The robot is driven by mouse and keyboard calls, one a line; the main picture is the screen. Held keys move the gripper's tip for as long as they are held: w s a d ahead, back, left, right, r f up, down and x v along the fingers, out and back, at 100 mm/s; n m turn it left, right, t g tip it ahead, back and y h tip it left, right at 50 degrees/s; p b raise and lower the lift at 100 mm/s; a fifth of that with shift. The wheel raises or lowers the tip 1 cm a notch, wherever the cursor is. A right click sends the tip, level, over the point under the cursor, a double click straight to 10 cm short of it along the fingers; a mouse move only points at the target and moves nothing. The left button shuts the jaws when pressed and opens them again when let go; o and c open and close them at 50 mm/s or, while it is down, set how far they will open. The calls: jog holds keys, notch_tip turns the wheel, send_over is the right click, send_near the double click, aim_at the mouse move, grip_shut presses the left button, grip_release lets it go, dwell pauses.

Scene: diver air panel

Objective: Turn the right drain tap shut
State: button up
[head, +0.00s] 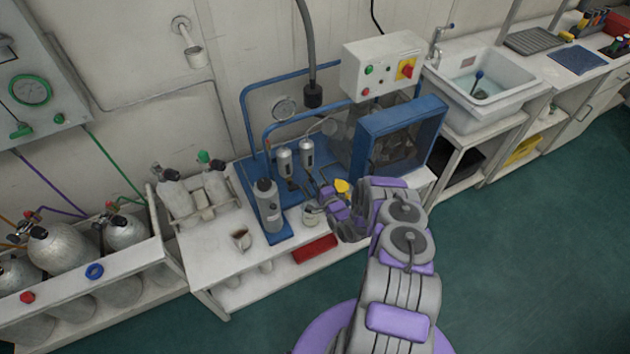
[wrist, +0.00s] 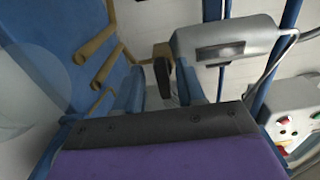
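Two silver filter cylinders stand on the blue compressor panel in the head view, a left one (head: 284,161) and a right one (head: 307,153). My gripper (head: 324,194) is just below and right of the right cylinder. The taps are too small to make out there. In the wrist view, a brass fitting with a dark tap lever (wrist: 162,78) shows beside the grey end of a cylinder (wrist: 213,42). My gripper (wrist: 160,92) is open, with its two blue fingers on either side of the lever. Gaps seem to show beside the lever; its lower end is hidden behind my gripper.
A blue-framed fan guard (head: 400,135) stands right of my gripper; brass-coloured pipes (wrist: 95,50) run close at left in the wrist view. A grey bottle (head: 268,205), a cup (head: 241,239) and a jar (head: 311,213) stand on the bench. A control box (head: 382,65) hangs above.

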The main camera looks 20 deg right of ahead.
jog(key=shift+s+r, duration=0.1)
jog(key=s+p, duration=0.1)
jog(key=s, duration=1.6)
jog(key=shift+d+p, duration=0.3)
jog(key=shift+p, duration=0.05)
